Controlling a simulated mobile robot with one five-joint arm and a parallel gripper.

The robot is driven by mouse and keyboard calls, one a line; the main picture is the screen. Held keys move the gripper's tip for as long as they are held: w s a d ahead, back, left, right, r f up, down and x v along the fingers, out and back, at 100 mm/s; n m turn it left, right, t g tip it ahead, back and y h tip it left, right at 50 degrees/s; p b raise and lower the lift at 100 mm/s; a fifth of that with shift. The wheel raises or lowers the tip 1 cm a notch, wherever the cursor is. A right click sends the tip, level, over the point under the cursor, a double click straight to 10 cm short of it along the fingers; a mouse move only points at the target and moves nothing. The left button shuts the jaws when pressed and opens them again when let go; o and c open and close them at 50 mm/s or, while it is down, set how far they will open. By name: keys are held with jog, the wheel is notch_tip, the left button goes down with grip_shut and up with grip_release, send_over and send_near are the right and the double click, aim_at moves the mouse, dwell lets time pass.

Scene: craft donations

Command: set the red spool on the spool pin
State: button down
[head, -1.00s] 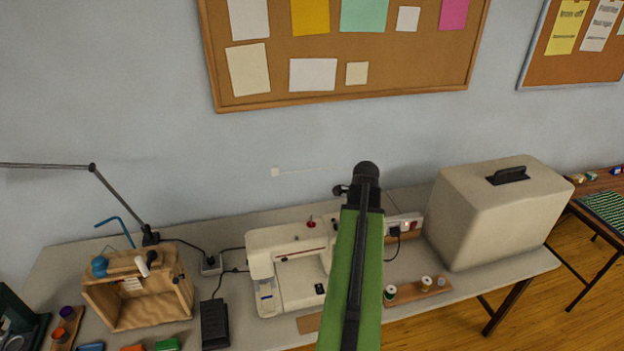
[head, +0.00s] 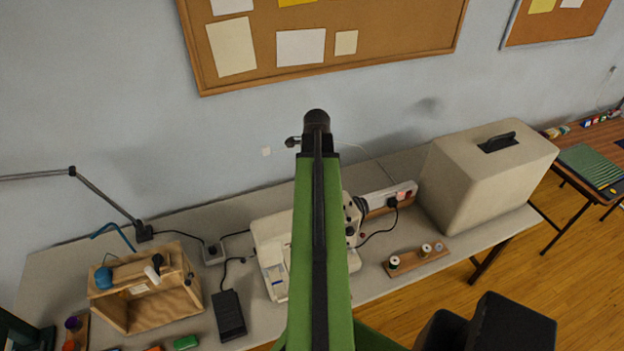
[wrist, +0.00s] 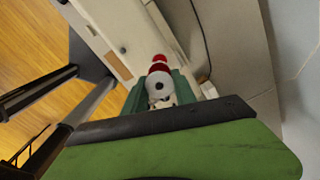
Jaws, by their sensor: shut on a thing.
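The white sewing machine (head: 268,238) stands on the table in the head view, its middle hidden behind my green arm. In the wrist view, my gripper (wrist: 161,88) is shut on the red spool (wrist: 160,84), whose pale round end with a dark hole faces the camera. A small red piece (wrist: 157,59) shows just beyond that end; whether it belongs to the spool or the machine I cannot tell. The machine's pale body (wrist: 105,35) lies beyond the fingers. I cannot make out the spool pin. The head view hides the fingers and the spool behind my arm.
A wooden box (head: 150,305) and a black pedal (head: 229,314) are left of the machine. A power strip (head: 385,198), a rack of spools (head: 422,258) and a large beige case (head: 480,185) are to its right. A lamp arm (head: 105,205) rises at left.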

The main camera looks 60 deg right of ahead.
jog(key=shift+s+f+b, duration=0.2)
jog(key=shift+f+b, duration=0.15)
jog(key=shift+b, duration=0.05)
notch_tip(320, 180, down, 5)
jog(key=b, duration=0.5)
jog(key=shift+d+f, duration=0.1)
jog(key=shift+f, duration=0.2)
dwell(0.5)
jog(key=shift+f+b, duration=0.65)
jog(key=shift+b, duration=0.25)
jog(key=c, duration=0.9)
grip_release()
jog(key=shift+r, duration=0.15)
